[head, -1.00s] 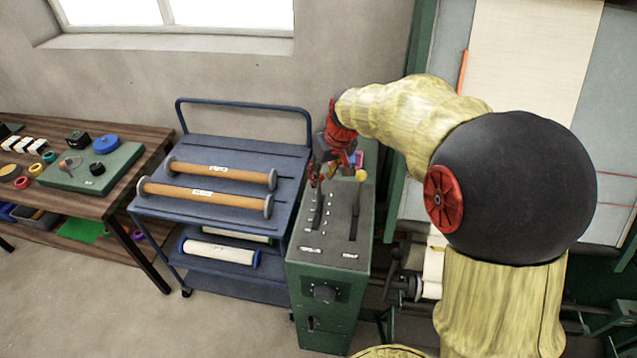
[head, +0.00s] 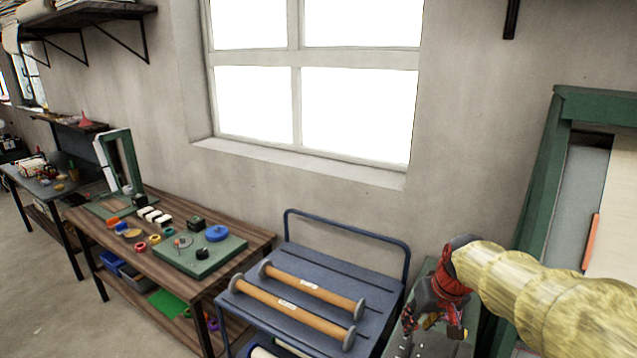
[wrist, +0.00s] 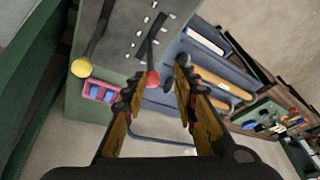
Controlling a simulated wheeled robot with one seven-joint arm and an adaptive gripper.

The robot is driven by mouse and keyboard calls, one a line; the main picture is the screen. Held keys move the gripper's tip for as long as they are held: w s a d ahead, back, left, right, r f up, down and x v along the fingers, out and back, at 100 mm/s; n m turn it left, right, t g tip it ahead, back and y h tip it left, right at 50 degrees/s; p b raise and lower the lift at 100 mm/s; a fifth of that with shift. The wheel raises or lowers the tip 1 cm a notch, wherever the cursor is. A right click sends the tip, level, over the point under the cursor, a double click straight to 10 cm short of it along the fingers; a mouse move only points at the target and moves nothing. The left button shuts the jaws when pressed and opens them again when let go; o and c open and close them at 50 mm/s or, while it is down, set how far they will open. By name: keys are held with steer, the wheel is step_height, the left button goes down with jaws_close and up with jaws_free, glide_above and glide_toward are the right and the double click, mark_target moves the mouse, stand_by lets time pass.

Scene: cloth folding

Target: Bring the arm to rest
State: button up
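My arm (head: 545,300) reaches in from the right edge of the head view, in a pale yellow cover. My gripper (head: 428,320) hangs at its end over the green control console (head: 432,346), mostly seen from behind. In the wrist view my gripper (wrist: 158,78) has its two fingers spread apart with nothing held between them. A red lever knob (wrist: 152,78) shows in the gap between the fingertips; I cannot tell how far beyond them it is. A yellow knob (wrist: 81,67) is to the left on the console.
A blue cart (head: 375,285) with two orange rollers (head: 300,310) stands left of the console. A wooden workbench (head: 140,262) with small parts is further left. A green machine frame (head: 540,170) rises at the right. A window is behind.

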steer(key=s+a+r, duration=0.1)
steer(key=s+a, duration=0.2)
steer(key=s, duration=0.9)
steer(key=s+a+r+t+b, duration=0.1)
steer(key=s+a+r, duration=0.1)
steer(key=s, duration=1)
steer(key=shift+a+h, duration=0.3)
steer(key=shift+a, duration=0.6)
steer(key=shift+d+r, duration=0.1)
